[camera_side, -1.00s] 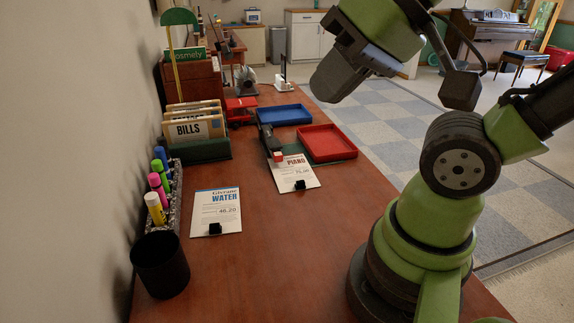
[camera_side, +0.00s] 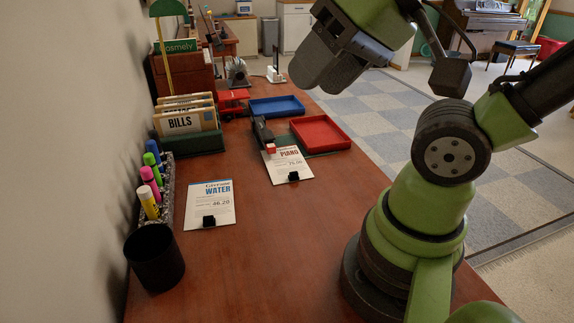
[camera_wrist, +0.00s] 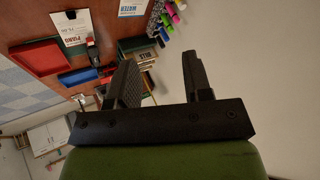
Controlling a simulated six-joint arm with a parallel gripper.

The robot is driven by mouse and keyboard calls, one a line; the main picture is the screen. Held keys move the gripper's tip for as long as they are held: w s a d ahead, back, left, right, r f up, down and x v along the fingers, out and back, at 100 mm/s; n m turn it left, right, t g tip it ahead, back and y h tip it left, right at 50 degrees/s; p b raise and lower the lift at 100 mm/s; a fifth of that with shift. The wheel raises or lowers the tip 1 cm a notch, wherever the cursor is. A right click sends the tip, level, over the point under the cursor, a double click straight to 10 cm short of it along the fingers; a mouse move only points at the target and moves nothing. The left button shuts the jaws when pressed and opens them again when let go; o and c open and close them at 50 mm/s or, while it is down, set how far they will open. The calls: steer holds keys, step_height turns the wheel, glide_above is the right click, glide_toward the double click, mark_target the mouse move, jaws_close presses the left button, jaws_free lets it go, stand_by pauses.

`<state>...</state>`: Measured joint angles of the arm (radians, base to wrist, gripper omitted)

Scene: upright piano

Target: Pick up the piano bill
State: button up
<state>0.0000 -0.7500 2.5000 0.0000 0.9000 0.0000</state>
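The piano bill (camera_side: 288,163) is a white sheet with red "PIANO" lettering, lying on the brown desk with a black clip (camera_side: 293,176) on its near edge. It also shows at the upper left of the wrist view (camera_wrist: 70,30). A black stamp-like object with a red end (camera_side: 263,136) lies at the bill's far left corner. My gripper (camera_side: 322,80) is high above the desk, well apart from the bill. In the wrist view its two fingers (camera_wrist: 158,62) stand apart with nothing between them.
The water bill (camera_side: 209,204) lies nearer, with its own clip. A red tray (camera_side: 322,148) and a blue tray (camera_side: 277,116) sit beyond the piano bill. A bills holder (camera_side: 193,143), markers (camera_side: 150,203) and a black cup (camera_side: 155,258) line the wall side. The desk's near middle is clear.

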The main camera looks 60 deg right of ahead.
steer(key=m+g+h, duration=0.2)
steer(key=m+g, duration=0.5)
steer(key=m, duration=1.6)
glide_above(294, 172)
step_height(294, 172, down, 20)
steer(key=f, duration=0.4)
steer(key=shift+s+d+f, duration=0.1)
steer(key=shift+d+f, duration=0.1)
steer(key=shift+f, duration=0.2)
steer(key=f, duration=0.5)
steer(key=shift+a+f, duration=0.25)
steer(key=shift+f, duration=0.1)
jaws_close()
